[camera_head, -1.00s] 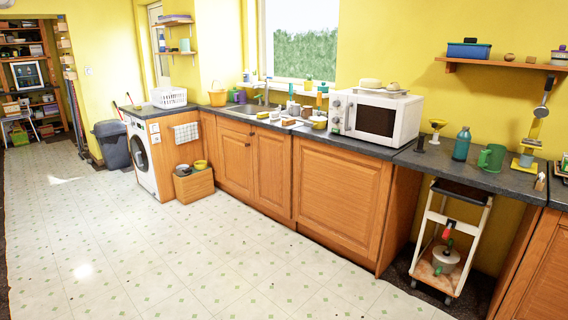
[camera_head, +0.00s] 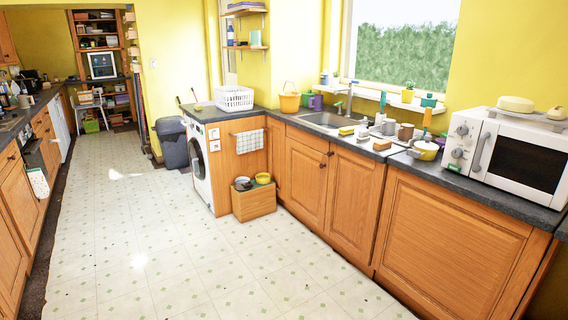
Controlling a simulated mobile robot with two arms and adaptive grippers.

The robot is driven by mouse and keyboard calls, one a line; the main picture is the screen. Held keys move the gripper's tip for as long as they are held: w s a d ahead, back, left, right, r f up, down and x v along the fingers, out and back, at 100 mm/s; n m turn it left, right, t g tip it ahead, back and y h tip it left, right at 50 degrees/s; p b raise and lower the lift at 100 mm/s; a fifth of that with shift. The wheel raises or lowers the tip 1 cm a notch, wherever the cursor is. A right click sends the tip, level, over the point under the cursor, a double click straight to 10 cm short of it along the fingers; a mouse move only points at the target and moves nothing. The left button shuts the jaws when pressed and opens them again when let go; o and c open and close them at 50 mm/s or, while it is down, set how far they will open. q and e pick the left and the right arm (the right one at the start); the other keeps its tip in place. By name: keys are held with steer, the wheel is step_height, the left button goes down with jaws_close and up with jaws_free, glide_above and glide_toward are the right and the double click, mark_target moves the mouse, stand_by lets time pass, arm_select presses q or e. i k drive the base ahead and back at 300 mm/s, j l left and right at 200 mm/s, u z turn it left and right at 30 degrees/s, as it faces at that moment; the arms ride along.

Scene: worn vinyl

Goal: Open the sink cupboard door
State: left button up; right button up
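The sink (camera_head: 330,120) is set in the dark counter under the window. Below it is the sink cupboard, with two wooden doors side by side: a left door (camera_head: 303,180) and a right door (camera_head: 352,203). Both doors are shut. Small dark knobs sit near their top inner edges, close to where the doors meet. Neither of my grippers shows in the head view.
A wooden box (camera_head: 254,202) with bowls on it stands on the floor left of the cupboard, by the washing machine (camera_head: 197,165). A wide wooden panel (camera_head: 448,240) is to the right, under the microwave (camera_head: 515,150). The tiled floor (camera_head: 180,255) in front is clear.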

mark_target(307, 168)
steer(key=i+j+z, duration=0.1)
steer(key=i, duration=1.9)
